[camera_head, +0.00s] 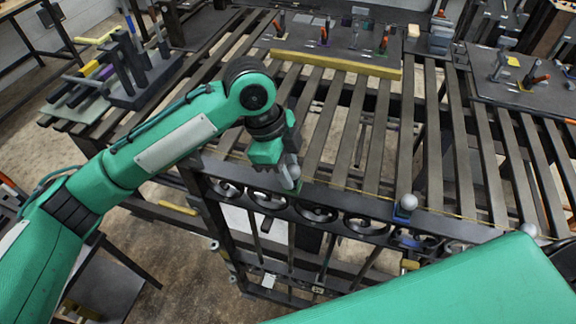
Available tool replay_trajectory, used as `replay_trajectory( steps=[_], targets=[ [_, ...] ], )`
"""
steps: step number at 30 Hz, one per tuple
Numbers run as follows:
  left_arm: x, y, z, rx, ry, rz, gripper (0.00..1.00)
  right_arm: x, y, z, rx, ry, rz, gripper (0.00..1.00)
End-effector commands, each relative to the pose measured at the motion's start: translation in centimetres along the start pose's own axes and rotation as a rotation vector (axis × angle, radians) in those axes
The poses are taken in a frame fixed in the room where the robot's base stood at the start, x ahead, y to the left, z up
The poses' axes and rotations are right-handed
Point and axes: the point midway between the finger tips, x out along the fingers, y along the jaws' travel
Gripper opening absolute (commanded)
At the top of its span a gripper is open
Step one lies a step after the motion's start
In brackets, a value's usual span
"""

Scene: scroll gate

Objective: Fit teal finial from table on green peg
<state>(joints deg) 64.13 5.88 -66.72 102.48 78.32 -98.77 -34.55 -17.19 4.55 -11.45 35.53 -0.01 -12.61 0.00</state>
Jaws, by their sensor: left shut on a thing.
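My left gripper (284,172) is at the top rail of the scroll gate (340,212), left of the picture's middle. It is shut on the finial (293,171), a pale grey ball shape partly hidden by the fingers. A small green part (297,186) shows directly below the ball, at the rail. I cannot tell whether it is the green peg or the finial's own base, nor whether the finial is seated. My right gripper is out of view; only part of my right arm shows at lower right.
A finial with a pale ball (408,202) stands on a blue base farther right on the rail. Slatted table bars (375,140) lie behind the gate. A yellow bar (335,64) and tool boards lie at the back. A rack of clamps (140,75) stands at left.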

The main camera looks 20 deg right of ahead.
Motion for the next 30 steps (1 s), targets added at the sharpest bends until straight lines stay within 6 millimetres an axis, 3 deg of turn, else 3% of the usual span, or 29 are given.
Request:
replay_trajectory(
  steps=[6,7,11,23,30],
  targets=[
    [0.3,0.0,0.1,0.000,0.000,-0.001,0.00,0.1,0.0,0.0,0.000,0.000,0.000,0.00],
    [0.3,0.0,0.1,0.000,0.000,-0.001,0.29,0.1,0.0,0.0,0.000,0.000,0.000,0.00],
    [0.3,0.0,0.1,0.000,0.000,-0.001,0.53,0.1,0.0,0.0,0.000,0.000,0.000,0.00],
    [-0.5,-0.1,0.2,0.000,-0.001,-0.001,0.53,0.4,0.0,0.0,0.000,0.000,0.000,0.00],
    [-5.1,-0.1,0.2,0.001,-0.002,-0.005,0.53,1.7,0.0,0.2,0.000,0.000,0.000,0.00]
  ],
)
